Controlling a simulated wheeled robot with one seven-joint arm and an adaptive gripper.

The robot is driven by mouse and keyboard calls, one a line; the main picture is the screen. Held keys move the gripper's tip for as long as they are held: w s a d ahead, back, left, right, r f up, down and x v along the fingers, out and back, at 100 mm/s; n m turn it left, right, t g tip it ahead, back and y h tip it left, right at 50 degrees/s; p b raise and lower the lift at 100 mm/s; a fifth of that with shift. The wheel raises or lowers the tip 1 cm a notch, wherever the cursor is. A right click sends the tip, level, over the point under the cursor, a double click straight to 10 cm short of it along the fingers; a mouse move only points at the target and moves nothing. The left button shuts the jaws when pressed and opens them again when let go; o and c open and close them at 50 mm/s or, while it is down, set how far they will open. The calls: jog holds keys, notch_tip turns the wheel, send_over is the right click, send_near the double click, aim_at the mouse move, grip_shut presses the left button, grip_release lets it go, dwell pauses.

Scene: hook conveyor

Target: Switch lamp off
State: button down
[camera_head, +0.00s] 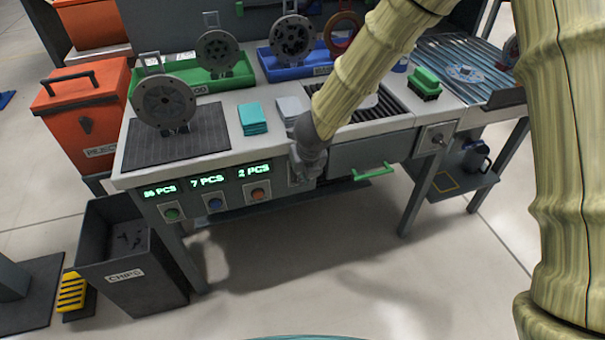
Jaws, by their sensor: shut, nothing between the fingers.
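No lamp can be made out in this view. My gripper (309,168) is shut and empty, at the front face of the workbench (245,158), just right of the lit counters. It covers most of a light plate (294,172) there, so any switch on that plate is hidden. I cannot tell whether the fingers touch it. A grey box with a small knob or lever (438,139) is on the bench front farther right, apart from my gripper.
Green, blue and red buttons (214,205) sit below the counters, left of my gripper. A drawer with a green handle (373,171) is to the right. Discs, cloths and trays cover the bench top. A chips bin (140,282) stands at lower left. The floor in front is clear.

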jog(key=shift+r+p, duration=0.6)
jog(key=shift+r, duration=0.15)
jog(key=s+p+v, duration=0.1)
jog(key=p+v, duration=0.1)
jog(key=v, duration=0.9)
jog(key=shift+d+r, duration=0.1)
dwell(0.4)
